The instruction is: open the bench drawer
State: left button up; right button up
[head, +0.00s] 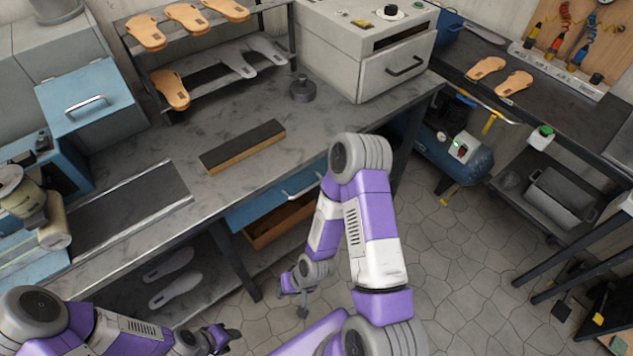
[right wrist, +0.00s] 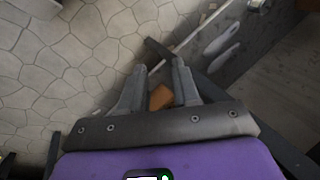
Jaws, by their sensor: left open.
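The bench drawer has a blue front (head: 262,208) under the bench's front edge and looks shut. Its pale bar handle (head: 303,188) is at the right part of the front, partly hidden by my right arm. My right gripper (head: 300,296) hangs low in front of the bench, apart from the handle. In the right wrist view its two grey fingers (right wrist: 158,82) are spread, with a small brown thing (right wrist: 161,97) showing beyond the gap; I cannot tell what it is. My left gripper (head: 228,337) is open and empty at the lower left, away from the drawer.
A brown wooden box (head: 268,234) shows below the drawer front. A dark bench leg (head: 236,262) stands left of it, and pale soles (head: 177,291) lie under the bench. A black-topped block (head: 242,146) lies on the benchtop. Open tiled floor is at right.

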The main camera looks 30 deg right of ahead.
jog(key=w+d+r+m+t, duration=0.3)
jog(key=w+d+m+t, duration=0.2)
jog(key=w+d, duration=0.15)
jog(key=m+t+h+b, duration=0.2)
jog(key=m+t+h, duration=0.1)
jog(key=m+t, duration=0.5)
send_near(305, 191)
jog(key=f+x, duration=0.1)
jog(key=x, duration=0.4)
jog(key=b+x, duration=0.1)
jog(key=x, duration=0.4)
jog(key=shift+w+r, duration=0.2)
jog(key=shift+r, duration=0.1)
grip_shut()
